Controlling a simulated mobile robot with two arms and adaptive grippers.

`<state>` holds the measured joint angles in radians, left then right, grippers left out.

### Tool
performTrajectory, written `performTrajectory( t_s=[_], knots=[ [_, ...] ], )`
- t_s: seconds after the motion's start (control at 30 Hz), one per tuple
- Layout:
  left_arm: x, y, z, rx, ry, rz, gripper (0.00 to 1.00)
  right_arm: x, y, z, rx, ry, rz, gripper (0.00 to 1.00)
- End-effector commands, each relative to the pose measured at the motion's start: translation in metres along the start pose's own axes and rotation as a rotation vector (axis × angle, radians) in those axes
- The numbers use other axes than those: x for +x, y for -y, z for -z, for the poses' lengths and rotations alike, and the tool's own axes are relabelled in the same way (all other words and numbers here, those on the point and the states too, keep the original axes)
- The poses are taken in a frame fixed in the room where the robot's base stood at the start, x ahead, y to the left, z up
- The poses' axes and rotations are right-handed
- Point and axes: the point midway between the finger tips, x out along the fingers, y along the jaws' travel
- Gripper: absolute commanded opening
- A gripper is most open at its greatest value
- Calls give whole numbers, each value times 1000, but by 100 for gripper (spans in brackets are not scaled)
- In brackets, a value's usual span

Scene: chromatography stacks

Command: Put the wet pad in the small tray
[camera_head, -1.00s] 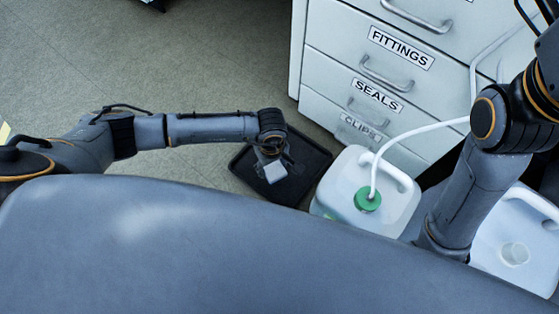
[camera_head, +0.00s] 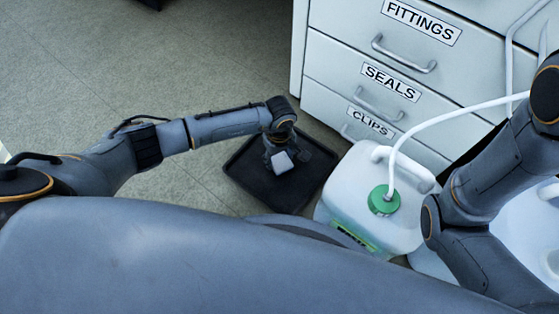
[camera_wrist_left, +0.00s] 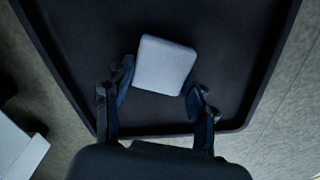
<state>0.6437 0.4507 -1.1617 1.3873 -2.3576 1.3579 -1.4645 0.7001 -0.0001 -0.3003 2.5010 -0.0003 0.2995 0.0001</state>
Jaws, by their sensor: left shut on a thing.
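A small pale grey pad (camera_head: 282,163) is held by my left gripper (camera_head: 279,155) over a black rectangular tray (camera_head: 287,192) on the floor. In the left wrist view the pad (camera_wrist_left: 163,65) sits between the two fingertips of my left gripper (camera_wrist_left: 160,95), tilted slightly. The black tray (camera_wrist_left: 75,60) fills most of the view behind it, and its near rim runs below the fingers. I cannot tell how far the pad is above the tray floor. My right gripper is out of view; only my right arm shows at the right.
A white jug (camera_head: 360,205) with a green cap (camera_head: 384,200) and a white hose stands just right of the tray. A white drawer cabinet (camera_head: 345,75) labelled FITTINGS, SEALS and CLIPS stands behind. The floor (camera_head: 160,60) to the left is clear.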

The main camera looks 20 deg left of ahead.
Motion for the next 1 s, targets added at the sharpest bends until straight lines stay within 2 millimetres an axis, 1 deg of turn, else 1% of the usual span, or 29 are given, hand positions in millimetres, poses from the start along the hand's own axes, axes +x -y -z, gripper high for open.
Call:
performTrajectory(
  t_s=[0.03,0.23,0.37,0.4,0.47,0.5,0.83,0.93,1.0],
  knots=[
    [3,0,0,0,0,-1,39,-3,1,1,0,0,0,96],
    [0,0,0,1,0,-1,39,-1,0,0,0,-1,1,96],
    [5,0,0,1,-1,-1,39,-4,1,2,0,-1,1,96],
    [3,0,0,1,0,-1,62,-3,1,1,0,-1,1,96],
    [3,0,0,1,0,-1,74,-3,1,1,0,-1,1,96],
    [3,0,0,1,0,-1,78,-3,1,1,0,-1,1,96],
    [2,0,0,1,0,-1,78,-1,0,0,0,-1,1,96],
    [-7,0,0,1,-1,-1,78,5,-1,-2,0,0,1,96],
    [-17,0,0,2,-1,-1,78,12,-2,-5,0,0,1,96]
  ],
)
